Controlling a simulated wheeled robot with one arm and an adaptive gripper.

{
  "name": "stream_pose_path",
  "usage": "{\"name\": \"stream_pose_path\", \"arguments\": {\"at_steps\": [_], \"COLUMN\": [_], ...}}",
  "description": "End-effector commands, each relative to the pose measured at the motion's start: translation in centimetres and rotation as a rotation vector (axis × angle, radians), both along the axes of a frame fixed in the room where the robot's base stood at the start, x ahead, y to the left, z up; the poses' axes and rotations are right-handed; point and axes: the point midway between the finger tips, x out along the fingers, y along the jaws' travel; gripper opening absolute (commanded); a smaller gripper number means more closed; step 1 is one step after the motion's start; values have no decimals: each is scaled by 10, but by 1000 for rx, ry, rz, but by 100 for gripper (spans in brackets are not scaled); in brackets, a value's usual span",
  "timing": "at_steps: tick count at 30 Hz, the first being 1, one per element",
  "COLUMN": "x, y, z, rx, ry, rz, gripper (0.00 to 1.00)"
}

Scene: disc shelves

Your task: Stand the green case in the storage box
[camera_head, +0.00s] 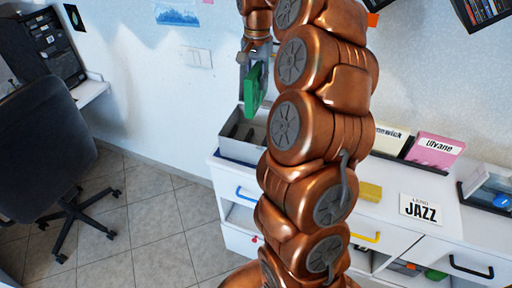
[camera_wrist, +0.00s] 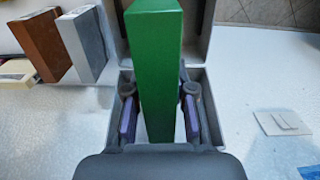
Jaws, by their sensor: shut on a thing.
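My gripper (camera_head: 254,56) is shut on the green case (camera_head: 254,92), which hangs upright below it. In the wrist view the green case (camera_wrist: 156,62) stands between the two purple-padded fingers of my gripper (camera_wrist: 159,112). The grey storage box (camera_head: 240,152) sits at the left end of the white cabinet top. In the head view the case's lower end is above the box's back part, and it looks clear of the box. In the wrist view the storage box (camera_wrist: 204,38) lies behind the case, partly hidden by it. My arm hides the box's right end in the head view.
A pink case (camera_head: 436,149) and a white case (camera_head: 390,138) stand in holders farther right on the cabinet. The wall is close behind the box.

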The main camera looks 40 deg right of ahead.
Motion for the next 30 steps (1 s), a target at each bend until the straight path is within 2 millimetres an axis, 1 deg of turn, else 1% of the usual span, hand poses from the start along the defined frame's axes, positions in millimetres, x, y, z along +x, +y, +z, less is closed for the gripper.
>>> {"name": "stream_pose_path", "arguments": {"at_steps": [1, 10, 13, 20, 23, 26, 30], "x": [0, 1, 1, 1, 0, 1, 0], "y": [0, 2, 2, 2, 2, 2, 3], "z": [-11, -54, -62, -70, -76, -87, -109], "rx": [0, 0, 0, 0, 3, 1, 3], "ry": [0, 0, 0, 1, 5, 2, 5], "rz": [1, 4, 4, 5, 5, 4, 6], "gripper": [0, 0, 0, 0, 0, 0, 0]}}
